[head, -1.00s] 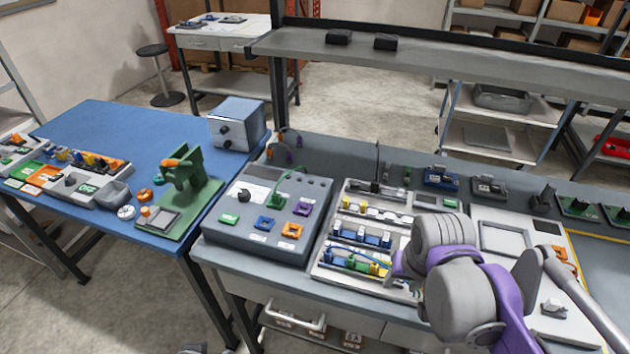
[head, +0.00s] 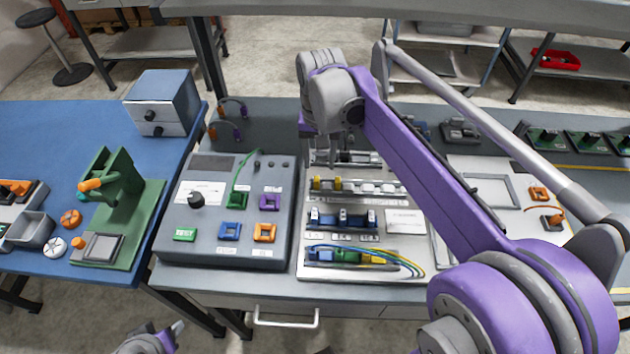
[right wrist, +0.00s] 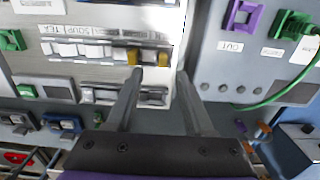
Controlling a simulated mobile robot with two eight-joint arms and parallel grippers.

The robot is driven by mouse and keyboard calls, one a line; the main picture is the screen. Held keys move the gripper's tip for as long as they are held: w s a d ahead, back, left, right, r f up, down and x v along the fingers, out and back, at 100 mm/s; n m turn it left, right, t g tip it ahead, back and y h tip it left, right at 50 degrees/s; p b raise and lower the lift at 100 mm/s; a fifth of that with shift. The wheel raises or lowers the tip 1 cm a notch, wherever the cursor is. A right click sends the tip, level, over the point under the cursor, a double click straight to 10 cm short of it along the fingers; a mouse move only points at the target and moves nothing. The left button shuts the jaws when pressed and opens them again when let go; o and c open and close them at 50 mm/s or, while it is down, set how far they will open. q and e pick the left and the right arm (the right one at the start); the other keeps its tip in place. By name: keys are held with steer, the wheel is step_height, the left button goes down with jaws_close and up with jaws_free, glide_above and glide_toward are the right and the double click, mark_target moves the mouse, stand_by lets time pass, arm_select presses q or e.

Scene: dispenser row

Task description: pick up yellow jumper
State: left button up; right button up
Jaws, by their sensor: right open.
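Two small yellow pieces, which look like the yellow jumpers, sit on a rail among white ones on the light panel; one shows in the head view (head: 317,184) and one in the right wrist view (right wrist: 163,57). My right gripper (right wrist: 159,73) is open and empty, its fingers pointing down toward the rail, with the yellow pieces just beyond the fingertips. In the head view its wrist is above the back of the panel, and its fingers are hard to make out. My left gripper (head: 172,335) shows only partly at the bottom edge; its jaws are unclear.
A grey control box (head: 215,245) with purple, blue and orange sockets and a green cable stands left of the panel (head: 405,195). Lower rails hold blue and green parts with loose wires. A green fixture (head: 135,215) and a grey-blue box (head: 162,100) stand on the blue table.

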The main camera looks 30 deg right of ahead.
mark_target(317, 178)
steer(key=shift+w+f, duration=0.15)
steer(key=shift+f, duration=0.55)
steer(key=f, duration=0.4)
steer(key=shift+a+f, duration=0.2)
steer(key=shift+f, duration=0.05)
jaws_close()
